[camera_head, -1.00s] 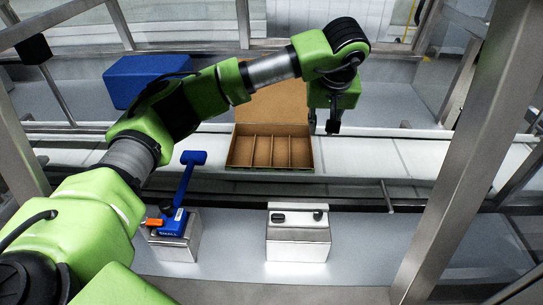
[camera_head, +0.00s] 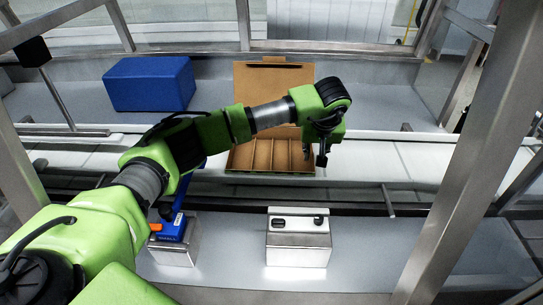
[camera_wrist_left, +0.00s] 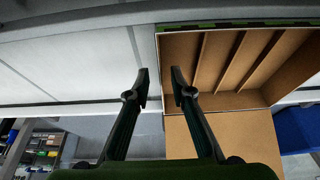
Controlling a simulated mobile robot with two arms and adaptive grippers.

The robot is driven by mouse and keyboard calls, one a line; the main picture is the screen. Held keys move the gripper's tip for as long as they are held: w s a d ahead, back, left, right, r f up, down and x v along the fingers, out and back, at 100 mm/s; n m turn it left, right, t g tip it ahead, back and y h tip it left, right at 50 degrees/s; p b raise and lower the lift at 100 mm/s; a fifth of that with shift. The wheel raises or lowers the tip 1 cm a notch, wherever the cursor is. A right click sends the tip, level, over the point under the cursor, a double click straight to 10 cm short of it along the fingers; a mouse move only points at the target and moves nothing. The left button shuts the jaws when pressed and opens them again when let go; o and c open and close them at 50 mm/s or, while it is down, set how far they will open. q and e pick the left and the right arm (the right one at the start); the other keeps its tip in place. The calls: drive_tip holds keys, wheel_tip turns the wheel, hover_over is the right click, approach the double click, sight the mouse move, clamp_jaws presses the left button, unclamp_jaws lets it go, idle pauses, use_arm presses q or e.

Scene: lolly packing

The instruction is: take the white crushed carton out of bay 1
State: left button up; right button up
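I see no white crushed carton in either view. An open cardboard box (camera_head: 233,148) with upright dividers sits on the white conveyor, its lid raised at the back; its bays look empty where visible. My left arm crosses in front of part of it. The box also shows in the left wrist view (camera_wrist_left: 286,80), at the upper right. My left gripper (camera_head: 315,156) is at the box's right side. In the left wrist view the left gripper's fingers (camera_wrist_left: 160,84) are apart with nothing between them, beside the box's edge. My right gripper is not in view.
A blue block (camera_head: 150,84) stands behind the conveyor (camera_head: 390,162) at the left. Two metal stands are in front: one (camera_head: 172,253) with a blue device (camera_head: 173,230), partly hidden by my arm, and one (camera_head: 298,248) with dark knobs. Metal frame posts border the sides.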

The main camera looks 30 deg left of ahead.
sight(313, 157)
use_arm(q)
drive_tip(key=shift+x, duration=1.5)
drive_tip(key=shift+s, duration=0.1)
clamp_jaws()
drive_tip(key=shift+r, duration=0.1)
